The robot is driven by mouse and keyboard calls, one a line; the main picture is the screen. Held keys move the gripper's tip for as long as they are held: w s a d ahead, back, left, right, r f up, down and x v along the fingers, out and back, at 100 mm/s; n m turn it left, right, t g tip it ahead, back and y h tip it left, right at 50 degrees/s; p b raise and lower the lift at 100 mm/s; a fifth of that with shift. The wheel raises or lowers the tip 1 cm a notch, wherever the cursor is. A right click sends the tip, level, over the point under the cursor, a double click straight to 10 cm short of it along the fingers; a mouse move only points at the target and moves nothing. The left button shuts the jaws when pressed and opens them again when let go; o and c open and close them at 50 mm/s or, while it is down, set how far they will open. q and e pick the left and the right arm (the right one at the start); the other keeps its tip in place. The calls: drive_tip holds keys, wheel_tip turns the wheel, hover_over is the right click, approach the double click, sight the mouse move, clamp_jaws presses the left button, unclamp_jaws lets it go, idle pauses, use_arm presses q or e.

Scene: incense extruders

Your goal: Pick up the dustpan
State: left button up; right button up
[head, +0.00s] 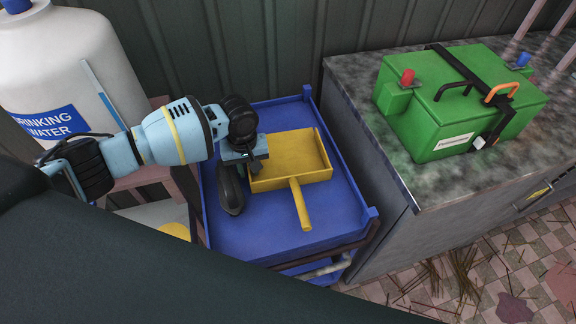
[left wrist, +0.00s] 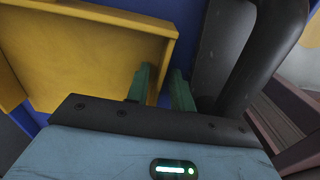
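The yellow dustpan (head: 295,155) lies on the blue cart tray (head: 330,222), its handle (head: 300,205) pointing toward the front. My left gripper (head: 256,166) is at the dustpan's left side wall, pointing down. In the left wrist view the two green fingertips (left wrist: 161,88) are apart, one on each side of the dustpan's side wall (left wrist: 162,72). A gap shows between them; I cannot tell whether either touches the wall. My right gripper is not in view.
A dark grey object (head: 231,190) stands on the tray close beside my left gripper; it also shows in the left wrist view (left wrist: 240,50). A white water container (head: 75,65) is at left. A green battery (head: 455,105) sits on the speckled counter (head: 350,85) at right.

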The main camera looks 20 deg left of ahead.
use_arm(q)
clamp_jaws()
drive_tip(key=shift+r, duration=0.1)
